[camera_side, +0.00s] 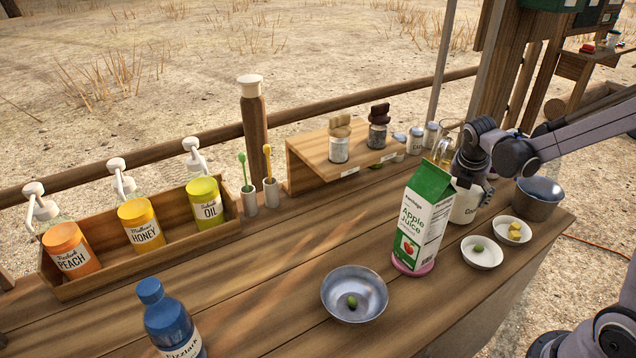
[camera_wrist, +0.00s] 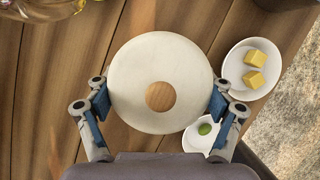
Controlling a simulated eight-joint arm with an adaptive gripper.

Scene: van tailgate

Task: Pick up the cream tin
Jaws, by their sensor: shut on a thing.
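The cream tin (camera_side: 465,205) stands behind the green and white apple juice carton (camera_side: 424,215) in the side view, which hides part of it. In the wrist view the tin (camera_wrist: 133,80) shows from above as a round pale lid with a wooden knob in its middle. My gripper (camera_wrist: 160,103) has a finger on each side of the tin, shut on it. In the side view my gripper (camera_side: 474,176) comes down on the tin from above. I cannot tell whether the tin is clear of the counter.
A white bowl with yellow cubes (camera_side: 514,230) and a white bowl with a green piece (camera_side: 482,252) stand close by on the right. A grey metal bucket (camera_side: 538,199) is behind them. A metal bowl (camera_side: 354,293) sits at the front.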

